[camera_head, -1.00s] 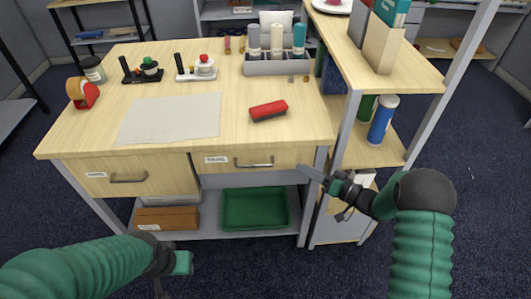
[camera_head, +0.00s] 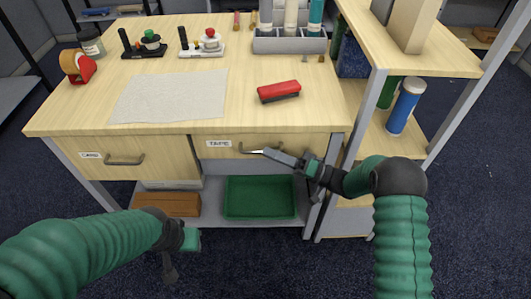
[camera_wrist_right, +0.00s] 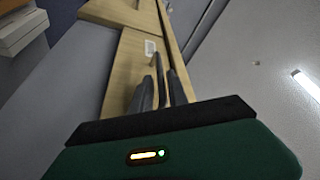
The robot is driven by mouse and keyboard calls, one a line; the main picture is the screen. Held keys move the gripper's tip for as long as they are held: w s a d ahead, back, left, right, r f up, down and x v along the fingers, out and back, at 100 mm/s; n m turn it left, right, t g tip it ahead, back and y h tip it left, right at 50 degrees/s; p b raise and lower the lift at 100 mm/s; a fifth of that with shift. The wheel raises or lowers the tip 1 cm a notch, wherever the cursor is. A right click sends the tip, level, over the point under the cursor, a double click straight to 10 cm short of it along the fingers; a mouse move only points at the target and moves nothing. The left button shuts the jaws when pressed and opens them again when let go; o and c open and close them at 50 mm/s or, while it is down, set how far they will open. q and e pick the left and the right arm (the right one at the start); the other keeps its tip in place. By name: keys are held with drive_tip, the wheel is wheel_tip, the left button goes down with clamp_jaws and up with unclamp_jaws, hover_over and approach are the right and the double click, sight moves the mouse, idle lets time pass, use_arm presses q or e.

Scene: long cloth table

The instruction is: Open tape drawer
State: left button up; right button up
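The tape drawer (camera_head: 222,153) is the right-hand drawer under the tabletop, with a white label reading TAPE (camera_head: 218,143). Its front looks flush with the desk, so it is shut. Its metal handle (camera_head: 248,151) is partly hidden by my right gripper (camera_head: 268,151), whose fingertips are at the handle's right part. In the right wrist view the two fingers (camera_wrist_right: 162,85) stand apart with a gap, pointing at the handle (camera_wrist_right: 156,60); I cannot tell whether they touch it. My left gripper (camera_head: 182,244) is low at the left, away from the drawers; its fingers are unclear.
A second drawer (camera_head: 150,160) with a handle is on the left. Below are a green tray (camera_head: 260,197) and a brown box (camera_head: 170,204). A shelf unit with a grey post (camera_head: 362,125) stands close to my right arm. A red stapler-like object (camera_head: 279,91) lies on the desk.

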drive_tip(key=shift+x, duration=1.2)
clamp_jaws()
drive_tip(key=shift+f, duration=0.15)
idle(0.3)
